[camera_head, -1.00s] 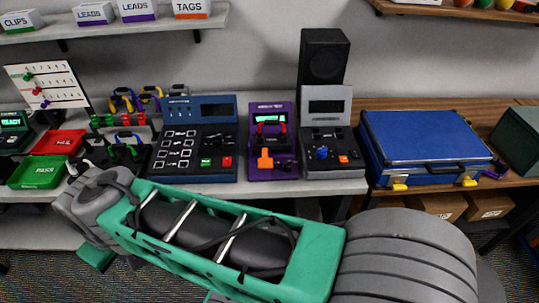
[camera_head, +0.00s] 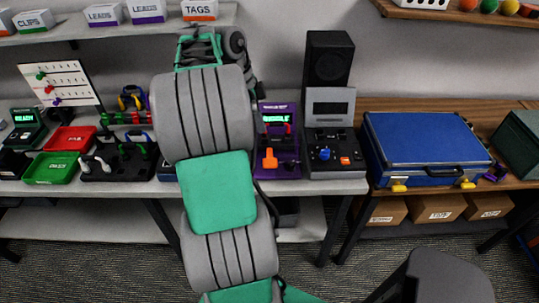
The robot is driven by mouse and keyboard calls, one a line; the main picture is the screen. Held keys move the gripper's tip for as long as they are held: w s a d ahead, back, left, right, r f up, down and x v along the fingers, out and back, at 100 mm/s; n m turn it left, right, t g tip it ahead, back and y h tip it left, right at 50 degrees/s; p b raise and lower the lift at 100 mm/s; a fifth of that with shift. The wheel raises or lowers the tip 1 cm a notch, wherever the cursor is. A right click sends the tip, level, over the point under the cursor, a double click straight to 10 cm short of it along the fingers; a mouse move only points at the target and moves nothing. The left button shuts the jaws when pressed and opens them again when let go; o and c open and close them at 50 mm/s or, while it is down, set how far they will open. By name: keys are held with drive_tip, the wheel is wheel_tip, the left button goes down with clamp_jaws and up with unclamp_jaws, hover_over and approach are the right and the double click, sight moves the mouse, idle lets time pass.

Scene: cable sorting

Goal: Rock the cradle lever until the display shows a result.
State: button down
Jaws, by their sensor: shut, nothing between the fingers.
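The purple tester (camera_head: 291,170) stands on the bench just right of my arm. Its small display (camera_head: 276,117) is lit green, with text too small to read. A red looped part, perhaps a cable, shows in front of the display. An orange lever (camera_head: 269,160) sticks up at the lower left of the tester's face; I take it for the cradle lever. My arm stands in front of the bench to the left of the tester, and no part of it visibly touches the lever. My gripper is not visible; the arm links may hide it.
A grey console (camera_head: 336,174) with a blue knob and a black speaker (camera_head: 329,66) stand to the right. A blue case (camera_head: 424,138) sits further right. Red (camera_head: 70,138) and green (camera_head: 52,168) trays lie left. My arm hides most of a blue panel.

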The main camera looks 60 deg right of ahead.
approach(273, 163)
drive_tip(key=x, duration=0.5)
drive_tip(key=shift+s+d+f, duration=0.1)
drive_tip(key=shift+s+f, duration=0.1)
drive_tip(key=shift+f, duration=0.55)
